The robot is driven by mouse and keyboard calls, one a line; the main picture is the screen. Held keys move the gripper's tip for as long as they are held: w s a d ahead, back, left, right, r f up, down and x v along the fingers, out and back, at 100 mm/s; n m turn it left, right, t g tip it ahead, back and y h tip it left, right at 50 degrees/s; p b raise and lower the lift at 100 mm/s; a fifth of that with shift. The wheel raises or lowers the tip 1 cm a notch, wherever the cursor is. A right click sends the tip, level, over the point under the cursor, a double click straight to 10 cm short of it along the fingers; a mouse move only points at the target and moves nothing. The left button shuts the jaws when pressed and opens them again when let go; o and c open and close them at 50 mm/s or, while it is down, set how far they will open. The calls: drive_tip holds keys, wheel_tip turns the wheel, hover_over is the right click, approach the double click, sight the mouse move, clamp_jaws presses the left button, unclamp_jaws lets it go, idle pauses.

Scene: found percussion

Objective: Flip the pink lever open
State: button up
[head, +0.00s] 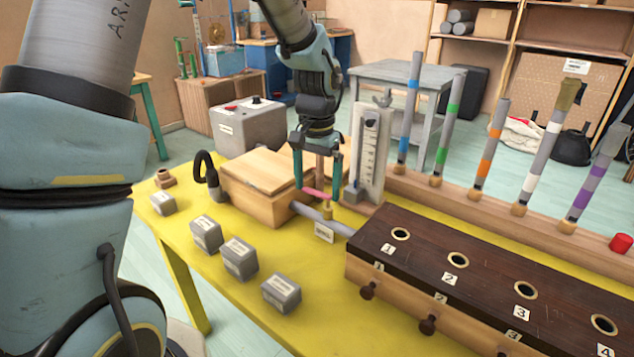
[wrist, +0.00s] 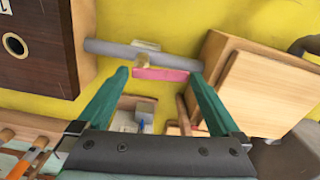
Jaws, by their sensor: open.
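The pink lever (head: 314,194) sits on a small brass valve (head: 327,212) on a grey pipe (head: 306,212). The lever runs roughly along the pipe, from the brass valve toward the light wooden box. In the wrist view the pink lever (wrist: 165,75) lies across the gap between the fingertips. My gripper (head: 317,188) is open, pointing down, with its fingers on either side of the lever; it also shows in the wrist view (wrist: 160,74). I cannot tell whether a fingertip touches the lever. A white label (head: 324,232) hangs at the pipe.
The light wooden box (head: 262,180) stands left of the lever, the dark-topped drawer box (head: 440,262) right of it. An upright gauge (head: 370,150) stands close behind my gripper. Several grey labelled blocks (head: 239,258) sit on the yellow table (head: 230,300). Colour-banded tubes (head: 445,120) stand behind.

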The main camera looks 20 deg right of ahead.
drive_tip(key=c, duration=1)
drive_tip(key=shift+w+d+r+m+p, duration=0.1)
drive_tip(key=shift+r+m+p, duration=0.1)
drive_tip(key=shift+m+p, duration=0.25)
drive_tip(key=shift+c, duration=0.2)
drive_tip(key=shift+d+f+m, duration=0.1)
drive_tip(key=shift+f+m, duration=0.05)
drive_tip(key=shift+m, duration=0.2)
drive_tip(key=o, duration=1)
drive_tip(key=shift+o, duration=0.2)
wheel_tip(320, 180, up, 11)
drive_tip(key=shift+b, duration=0.45)
drive_tip(key=shift+f, duration=0.1)
